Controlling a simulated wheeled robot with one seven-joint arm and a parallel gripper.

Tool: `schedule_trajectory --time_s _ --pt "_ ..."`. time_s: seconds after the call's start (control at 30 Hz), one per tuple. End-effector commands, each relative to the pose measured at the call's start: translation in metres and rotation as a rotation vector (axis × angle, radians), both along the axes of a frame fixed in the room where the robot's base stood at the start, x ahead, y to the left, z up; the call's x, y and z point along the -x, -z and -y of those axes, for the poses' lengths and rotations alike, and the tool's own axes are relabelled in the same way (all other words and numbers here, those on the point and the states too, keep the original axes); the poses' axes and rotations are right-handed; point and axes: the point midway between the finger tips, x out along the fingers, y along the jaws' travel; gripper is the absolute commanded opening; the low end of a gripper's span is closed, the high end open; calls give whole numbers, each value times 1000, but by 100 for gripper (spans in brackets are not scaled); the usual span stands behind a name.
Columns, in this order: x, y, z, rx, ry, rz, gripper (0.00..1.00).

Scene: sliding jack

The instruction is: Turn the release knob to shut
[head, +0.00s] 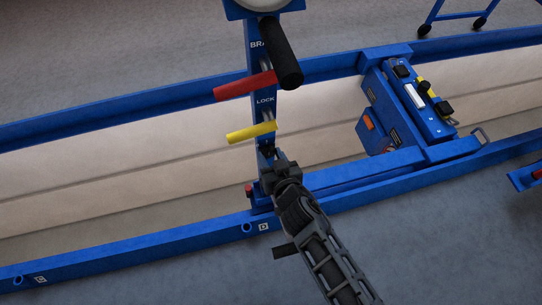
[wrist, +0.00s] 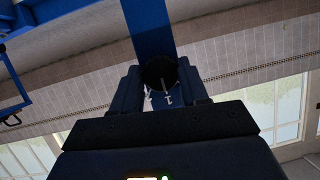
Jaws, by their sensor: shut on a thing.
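The release knob (wrist: 160,70) is a dark round knob on a blue post, seen in the wrist view between my two fingers. My gripper (wrist: 160,90) is shut on the knob, one finger on each side. In the head view, my gripper (head: 272,170) is at the lower part of the blue post, below the yellow lever, and largely hides the knob.
Above my gripper, the post carries a yellow lever (head: 251,132) by the word LOCK, a red lever (head: 245,84) and a black handle (head: 281,52). Blue rails (head: 130,248) run along the pit. A blue control box (head: 418,98) stands to the right.

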Motion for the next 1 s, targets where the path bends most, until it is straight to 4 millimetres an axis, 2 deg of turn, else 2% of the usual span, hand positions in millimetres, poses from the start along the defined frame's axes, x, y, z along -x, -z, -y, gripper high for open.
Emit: schedule_trajectory --time_s 0.67,0.7,0.9,1.0 --pt "0 0 -1 -1 -2 1 13" --pt "0 0 -1 -1 -2 1 47" --pt "0 0 0 0 -1 0 66" --pt "0 0 0 0 -1 0 68"
